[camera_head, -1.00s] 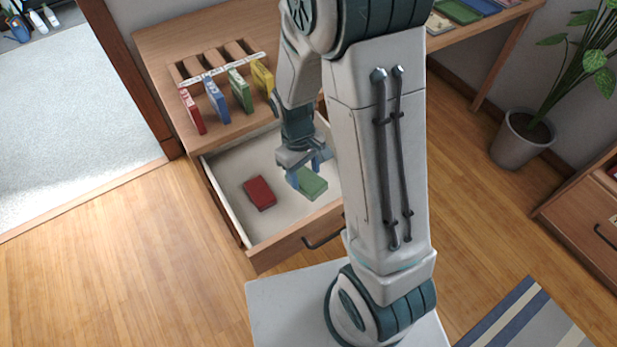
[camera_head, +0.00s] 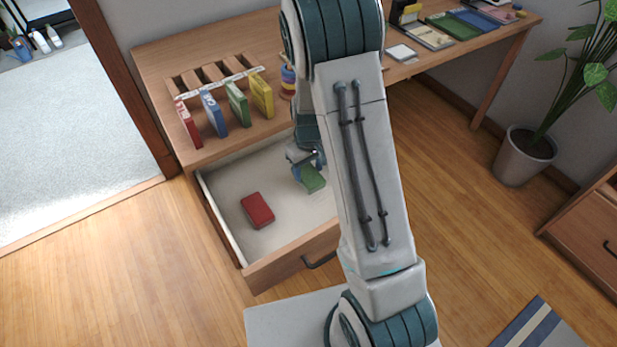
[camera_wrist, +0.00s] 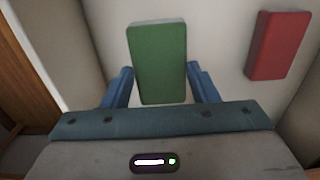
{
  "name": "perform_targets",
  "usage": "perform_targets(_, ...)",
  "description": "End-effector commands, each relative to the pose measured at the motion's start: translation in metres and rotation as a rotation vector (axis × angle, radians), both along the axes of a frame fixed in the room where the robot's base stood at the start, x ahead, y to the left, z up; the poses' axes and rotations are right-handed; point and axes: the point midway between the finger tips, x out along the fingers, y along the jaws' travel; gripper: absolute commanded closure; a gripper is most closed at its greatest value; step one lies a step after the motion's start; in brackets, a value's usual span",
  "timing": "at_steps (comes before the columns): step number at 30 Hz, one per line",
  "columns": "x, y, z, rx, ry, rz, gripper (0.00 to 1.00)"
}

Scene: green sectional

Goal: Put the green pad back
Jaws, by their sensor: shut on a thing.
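The green pad (camera_head: 313,180) is over the right part of the open drawer (camera_head: 222,192), partly covered by my gripper in the head view. My gripper (camera_head: 309,171) is shut on the green pad. In the wrist view, the green pad (camera_wrist: 159,62) lies between the two blue fingers (camera_wrist: 160,87), its far end reaching past them. I cannot tell exactly how far it is above the drawer floor. A red pad (camera_head: 257,210) lies flat on the drawer floor to the left; it also shows in the wrist view (camera_wrist: 278,45).
On the desk (camera_head: 175,50), red, blue, green (camera_head: 237,103) and yellow blocks stand in a row before a slotted wooden rack (camera_head: 212,78). A ringed toy (camera_head: 288,80) is right of it. The drawer front (camera_head: 290,255) stands out toward my base. A potted plant (camera_head: 525,155) is right.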

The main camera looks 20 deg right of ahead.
Motion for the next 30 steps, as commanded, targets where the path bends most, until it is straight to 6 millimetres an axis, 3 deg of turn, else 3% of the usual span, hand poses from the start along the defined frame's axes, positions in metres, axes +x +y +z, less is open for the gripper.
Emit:
perform_targets(9,0.000,-0.001,-0.038,-0.001,0.003,0.000,0.65)
perform_targets(16,0.000,-0.001,-0.041,0.000,0.001,0.001,0.65)
perform_targets(17,0.000,-0.001,-0.041,0.000,0.001,0.001,0.41)
perform_targets(18,0.000,-0.001,-0.041,0.000,0.001,0.001,0.30)
perform_targets(19,0.000,-0.001,-0.041,0.000,0.001,0.001,0.25)
perform_targets(30,0.001,0.000,-0.034,0.000,-0.002,0.001,0.25)
